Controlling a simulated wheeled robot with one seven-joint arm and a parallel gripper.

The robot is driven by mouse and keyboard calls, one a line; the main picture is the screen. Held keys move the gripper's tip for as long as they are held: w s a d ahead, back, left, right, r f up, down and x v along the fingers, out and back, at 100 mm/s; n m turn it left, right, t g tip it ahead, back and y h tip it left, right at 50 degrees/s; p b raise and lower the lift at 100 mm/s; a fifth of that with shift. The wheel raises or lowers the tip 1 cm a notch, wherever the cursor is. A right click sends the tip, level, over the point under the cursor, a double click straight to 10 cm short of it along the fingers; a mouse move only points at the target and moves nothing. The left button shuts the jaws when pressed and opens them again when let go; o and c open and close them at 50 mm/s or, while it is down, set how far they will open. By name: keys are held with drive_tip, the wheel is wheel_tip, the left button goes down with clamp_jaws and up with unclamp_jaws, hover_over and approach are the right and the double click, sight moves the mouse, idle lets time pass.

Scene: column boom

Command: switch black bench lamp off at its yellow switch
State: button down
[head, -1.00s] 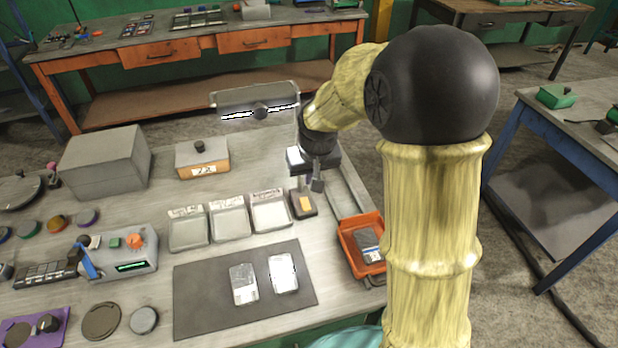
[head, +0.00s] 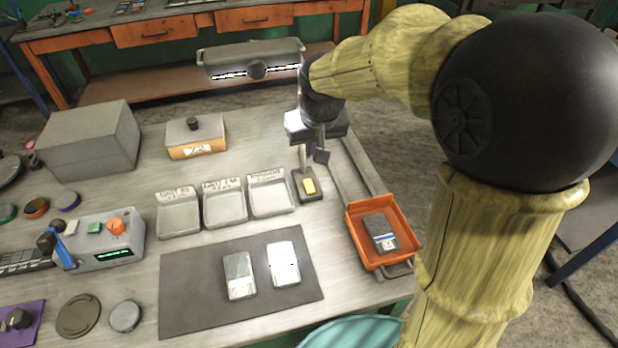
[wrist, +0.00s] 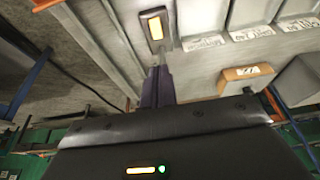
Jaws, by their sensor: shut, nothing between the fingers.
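The bench lamp's dark head (head: 225,57) hangs over the back of the workbench, with a bright white strip glowing along its lower edge. Its yellow switch (head: 310,186) sits on a small dark base (head: 311,197) right of the trays. In the wrist view the switch (wrist: 157,27) shows unobstructed at the top, past the fingertips. My gripper (head: 321,156) is shut and empty, pointing down just behind and above the switch, apart from it. The fingers also show in the wrist view (wrist: 157,84). My wrist hides part of the lamp's support.
Three labelled grey trays (head: 224,208) stand left of the switch. An orange bin (head: 355,240) holding a dark device is at the front right. A dark mat (head: 200,300) with two devices lies in front. A lidded orange-fronted box (head: 196,138) stands behind the trays.

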approach(306, 181)
drive_tip(key=b+x, duration=0.1)
drive_tip(key=x, duration=0.5)
drive_tip(key=shift+w+f, duration=0.1)
drive_tip(key=shift+f, duration=0.2)
idle(0.3)
drive_tip(key=shift+a+p, duration=0.1)
drive_tip(key=shift+p, duration=0.25)
